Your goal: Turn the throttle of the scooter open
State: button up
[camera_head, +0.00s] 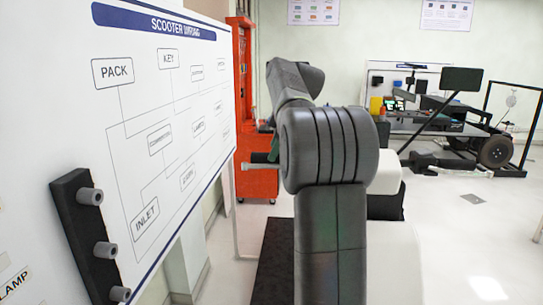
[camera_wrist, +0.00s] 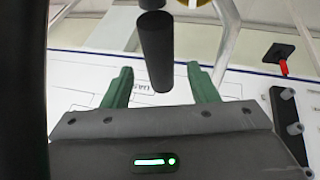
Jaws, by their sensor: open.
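In the wrist view a black cylindrical grip (camera_wrist: 156,50), which looks like the scooter's throttle, hangs down from the top of the picture. My gripper (camera_wrist: 162,78) is open, with one green finger on each side of the grip. There is clear space between the grip and both fingers. In the head view my arm hides most of the gripper and the grip. A grey rod (camera_head: 258,167) sticks out to the left from behind the arm; I cannot tell what it belongs to.
A white scooter wiring board (camera_head: 150,130) stands close on the left, with a black block with grey pegs (camera_head: 90,235) on it. The wrist view shows a red-tipped part (camera_wrist: 283,67). A red cabinet (camera_head: 258,183) stands behind.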

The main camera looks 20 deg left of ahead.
jog(key=shift+x, duration=1.65)
jog(key=c, duration=1)
jog(key=shift+o, duration=0.2)
